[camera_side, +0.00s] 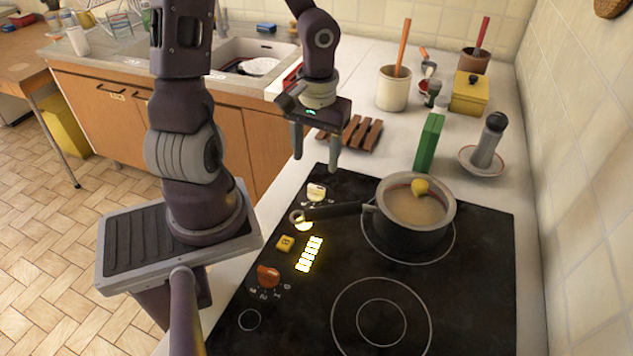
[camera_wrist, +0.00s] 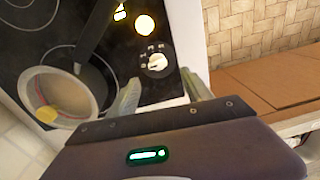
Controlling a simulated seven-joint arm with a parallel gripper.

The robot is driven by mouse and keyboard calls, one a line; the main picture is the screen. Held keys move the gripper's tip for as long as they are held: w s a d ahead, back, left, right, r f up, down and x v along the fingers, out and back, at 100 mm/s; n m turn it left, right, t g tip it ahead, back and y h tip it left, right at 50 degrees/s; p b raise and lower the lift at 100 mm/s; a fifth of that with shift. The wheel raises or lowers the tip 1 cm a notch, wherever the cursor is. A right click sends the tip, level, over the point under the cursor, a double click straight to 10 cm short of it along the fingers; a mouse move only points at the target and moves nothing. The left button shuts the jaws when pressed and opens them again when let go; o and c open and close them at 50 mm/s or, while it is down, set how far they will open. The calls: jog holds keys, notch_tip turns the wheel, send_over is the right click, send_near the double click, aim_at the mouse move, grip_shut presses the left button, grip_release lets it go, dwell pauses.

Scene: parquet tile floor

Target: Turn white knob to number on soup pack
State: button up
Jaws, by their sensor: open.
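The white knob (camera_side: 317,190) sits at the far left corner of the black cooktop. My gripper (camera_side: 314,167) is open and empty, above the counter near the cooktop's far edge, apart from the knob. In the wrist view its two fingers (camera_wrist: 163,90) point toward the knob, which lies ahead of the gap between them. A green box (camera_side: 429,143), possibly the soup pack, stands behind the pot; no number on it can be read.
A pot (camera_side: 450,215) of soup stands on the far burner, its handle (camera_side: 335,211) reaching toward the knobs. An orange knob (camera_side: 268,276) and lit yellow indicators (camera_side: 309,254) are nearer. A wooden trivet (camera_side: 362,132) lies beyond the cooktop. The near burner (camera_side: 381,310) is clear.

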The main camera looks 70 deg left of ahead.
aim_at(317, 187)
jog(key=shift+w+f+n+h, duration=0.1)
jog(key=shift+f+n+h, duration=0.2)
jog(key=shift+f, duration=0.2)
notch_tip(317, 187, down, 7)
jog(key=shift+f, duration=0.1)
grip_shut()
